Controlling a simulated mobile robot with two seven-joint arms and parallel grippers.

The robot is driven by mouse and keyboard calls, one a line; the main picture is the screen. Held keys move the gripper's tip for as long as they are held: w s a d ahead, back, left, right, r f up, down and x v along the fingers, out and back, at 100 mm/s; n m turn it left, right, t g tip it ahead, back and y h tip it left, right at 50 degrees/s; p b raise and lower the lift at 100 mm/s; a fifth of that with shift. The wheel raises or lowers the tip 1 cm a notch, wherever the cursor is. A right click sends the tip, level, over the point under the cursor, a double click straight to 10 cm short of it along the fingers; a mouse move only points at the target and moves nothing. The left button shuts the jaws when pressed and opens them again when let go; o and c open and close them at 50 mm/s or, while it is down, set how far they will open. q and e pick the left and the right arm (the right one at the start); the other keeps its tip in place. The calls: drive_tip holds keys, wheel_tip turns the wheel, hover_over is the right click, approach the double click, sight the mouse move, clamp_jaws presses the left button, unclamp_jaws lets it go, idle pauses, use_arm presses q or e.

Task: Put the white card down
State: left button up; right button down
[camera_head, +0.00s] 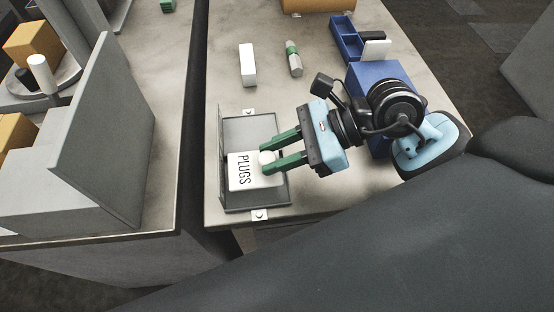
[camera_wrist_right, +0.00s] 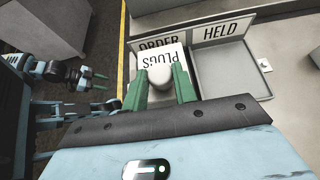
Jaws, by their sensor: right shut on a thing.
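In the right wrist view the card (camera_wrist_right: 159,58) is over the compartment behind the ORDER sign (camera_wrist_right: 160,42) and partly covers that sign. I cannot tell whether the card touches the tray floor. The compartment by the HELD sign (camera_wrist_right: 218,30) is empty. My left gripper (camera_wrist_right: 99,81) shows small in the right wrist view, its fingers apart and empty.
A white block (camera_head: 247,65) and a green-banded cylinder (camera_head: 294,58) are beyond the tray. A blue divided bin (camera_head: 346,38) and a blue box (camera_head: 372,72) are at the right. A grey upright panel (camera_head: 105,130) stands across the gap at the left.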

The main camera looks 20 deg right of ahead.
drive_tip(key=shift+f, duration=1.8)
drive_tip(key=c, duration=1.1)
unclamp_jaws()
drive_tip(key=shift+f, duration=0.1)
drive_tip(key=shift+d+r, duration=0.15)
drive_tip(key=shift+r, duration=0.05)
drive_tip(key=b+v, duration=0.1)
drive_tip(key=v, duration=1)
drive_tip(key=shift+d+r, duration=0.15)
drive_tip(key=shift+d, duration=0.1)
